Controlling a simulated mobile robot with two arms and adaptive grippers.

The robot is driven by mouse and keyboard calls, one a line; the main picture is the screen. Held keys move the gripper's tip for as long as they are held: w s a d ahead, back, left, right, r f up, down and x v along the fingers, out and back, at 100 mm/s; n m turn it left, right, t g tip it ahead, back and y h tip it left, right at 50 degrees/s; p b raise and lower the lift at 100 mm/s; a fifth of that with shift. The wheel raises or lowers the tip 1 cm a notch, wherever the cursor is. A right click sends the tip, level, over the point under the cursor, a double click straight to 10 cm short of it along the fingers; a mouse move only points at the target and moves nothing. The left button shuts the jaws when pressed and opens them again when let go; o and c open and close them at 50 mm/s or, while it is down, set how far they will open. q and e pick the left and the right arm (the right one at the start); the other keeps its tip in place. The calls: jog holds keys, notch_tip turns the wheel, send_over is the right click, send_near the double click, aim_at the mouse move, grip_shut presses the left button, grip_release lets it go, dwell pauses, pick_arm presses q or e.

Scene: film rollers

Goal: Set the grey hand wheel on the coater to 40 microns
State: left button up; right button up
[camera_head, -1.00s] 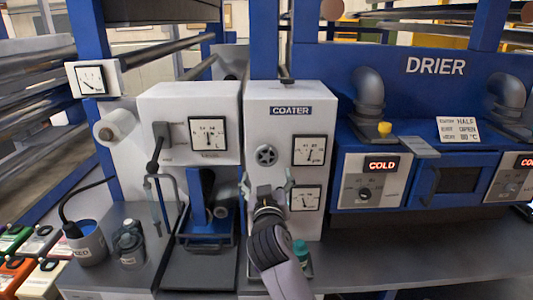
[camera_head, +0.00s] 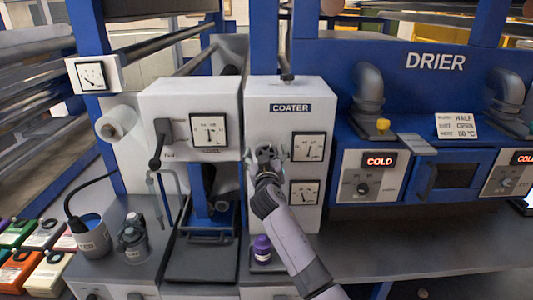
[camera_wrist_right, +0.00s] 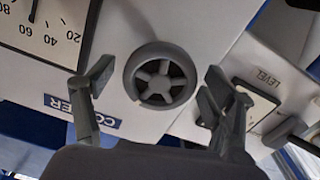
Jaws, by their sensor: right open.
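The grey hand wheel (camera_wrist_right: 160,75) is a spoked round wheel on the white coater (camera_head: 257,105). In the head view my right gripper (camera_head: 266,153) is in front of the wheel and partly hides it. In the wrist view the right gripper (camera_wrist_right: 157,85) is open, with one finger on each side of the wheel and visible gaps to its rim. The upper coater dial (camera_head: 308,147) is right of the wheel; in the wrist view this dial (camera_wrist_right: 45,25) is cut off, with 20, 40, 60 and 80 showing. I cannot read its needle exactly. My left gripper is not in view.
A lower coater dial (camera_head: 304,193) is below the upper one. A purple-capped bottle (camera_head: 262,248) stands below the coater front, beside my arm. A white box with a level dial (camera_head: 209,130) is to the left. The drier (camera_head: 440,110) is to the right.

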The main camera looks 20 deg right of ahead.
jog(key=c, duration=1.1)
jog(key=shift+c, duration=0.2)
jog(key=shift+n, duration=0.3)
jog(key=n, duration=0.3)
jog(key=shift+n, duration=0.4)
jog(key=n+p, duration=0.1)
jog(key=n, duration=0.4)
jog(key=shift+f+n, duration=0.1)
jog(key=shift+n, duration=0.3)
jog(key=o, duration=1.1)
